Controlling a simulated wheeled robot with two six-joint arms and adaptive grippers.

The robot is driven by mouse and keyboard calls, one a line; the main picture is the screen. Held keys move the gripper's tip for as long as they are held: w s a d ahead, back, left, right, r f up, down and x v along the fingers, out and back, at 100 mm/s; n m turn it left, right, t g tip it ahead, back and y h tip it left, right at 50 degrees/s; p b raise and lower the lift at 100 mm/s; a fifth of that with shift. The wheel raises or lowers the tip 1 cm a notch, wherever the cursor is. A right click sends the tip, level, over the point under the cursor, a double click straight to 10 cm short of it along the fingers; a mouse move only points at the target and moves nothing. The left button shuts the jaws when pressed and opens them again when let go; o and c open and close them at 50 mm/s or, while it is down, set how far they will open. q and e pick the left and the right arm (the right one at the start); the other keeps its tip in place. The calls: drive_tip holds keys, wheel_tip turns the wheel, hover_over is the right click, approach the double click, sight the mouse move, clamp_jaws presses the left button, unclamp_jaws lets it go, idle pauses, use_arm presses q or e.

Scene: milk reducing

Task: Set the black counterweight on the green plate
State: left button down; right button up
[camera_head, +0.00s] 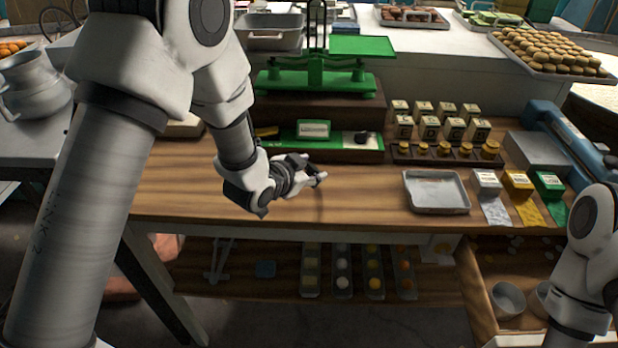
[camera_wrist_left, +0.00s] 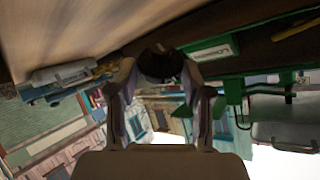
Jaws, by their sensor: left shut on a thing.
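The green plate (camera_head: 363,46) is a flat square pan on the right side of a green balance scale (camera_head: 318,80), at the back of the table. My left gripper (camera_head: 318,181) is low over the wooden table, in front of and below the scale. In the left wrist view, my left gripper (camera_wrist_left: 160,75) is shut on a dark round thing, the black counterweight (camera_wrist_left: 160,62), which lies between its fingertips. In the head view the held piece is too small and dark to make out clearly. My right gripper is out of view; only my right arm shows at the lower right.
A metal tray (camera_head: 437,209) and several small boxes (camera_head: 428,118) stand to the right. The table left of the tray is clear.

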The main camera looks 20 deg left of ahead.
sight(309, 193)
use_arm(q)
wheel_tip(309, 193, down, 3)
drive_tip(key=shift+s+d+r+p, duration=0.1)
drive_tip(key=shift+r+p, duration=0.05)
drive_tip(key=shift+p, duration=0.15)
drive_tip(key=shift+f, duration=0.4)
drive_tip(key=c, duration=0.5)
unclamp_jaws()
